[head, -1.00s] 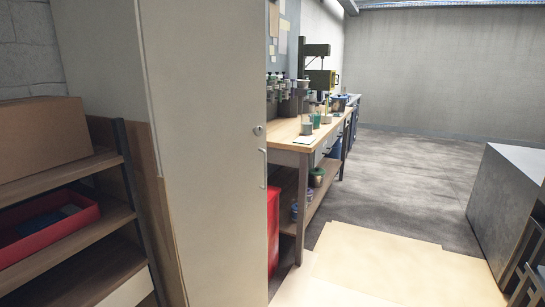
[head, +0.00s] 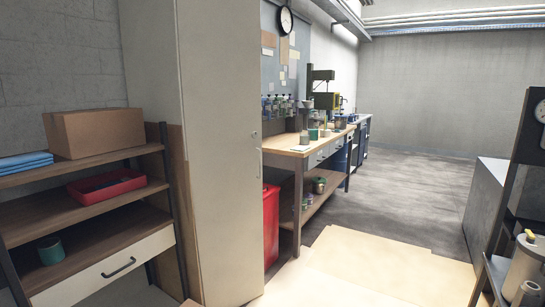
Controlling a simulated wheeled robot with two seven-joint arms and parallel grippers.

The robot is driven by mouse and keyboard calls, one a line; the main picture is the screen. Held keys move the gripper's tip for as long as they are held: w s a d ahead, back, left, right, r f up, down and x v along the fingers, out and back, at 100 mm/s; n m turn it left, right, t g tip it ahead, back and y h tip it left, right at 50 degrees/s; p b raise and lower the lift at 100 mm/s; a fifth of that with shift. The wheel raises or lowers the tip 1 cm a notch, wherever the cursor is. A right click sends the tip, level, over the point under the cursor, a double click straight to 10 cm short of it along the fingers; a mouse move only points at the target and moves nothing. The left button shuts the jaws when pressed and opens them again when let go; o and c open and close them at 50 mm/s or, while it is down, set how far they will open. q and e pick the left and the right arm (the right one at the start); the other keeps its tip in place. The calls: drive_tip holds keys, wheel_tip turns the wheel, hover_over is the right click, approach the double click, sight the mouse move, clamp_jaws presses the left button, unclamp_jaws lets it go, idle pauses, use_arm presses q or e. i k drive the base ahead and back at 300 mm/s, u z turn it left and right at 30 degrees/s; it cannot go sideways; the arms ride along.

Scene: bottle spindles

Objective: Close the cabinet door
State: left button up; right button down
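The tall cream cabinet stands left of centre in the head view. Its door (head: 222,150) faces me, with a small round lock and a thin vertical handle (head: 260,163) near its right edge. I see no clear gap along the door, so I cannot tell for certain whether it is fully shut. Neither of my grippers is in view.
A wooden shelf unit (head: 90,255) with a cardboard box (head: 97,132) and red tray (head: 106,187) stands left of the cabinet. A red bin (head: 271,225) and workbench (head: 292,152) stand right of it. A grey block (head: 485,195) is at right. The floor between is clear.

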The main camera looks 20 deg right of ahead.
sight(219, 41)
drive_tip(key=z, duration=0.4)
drive_tip(key=i, duration=0.4)
drive_tip(key=z, duration=0.5)
drive_tip(key=i, duration=1.5)
drive_tip(key=u, duration=0.9)
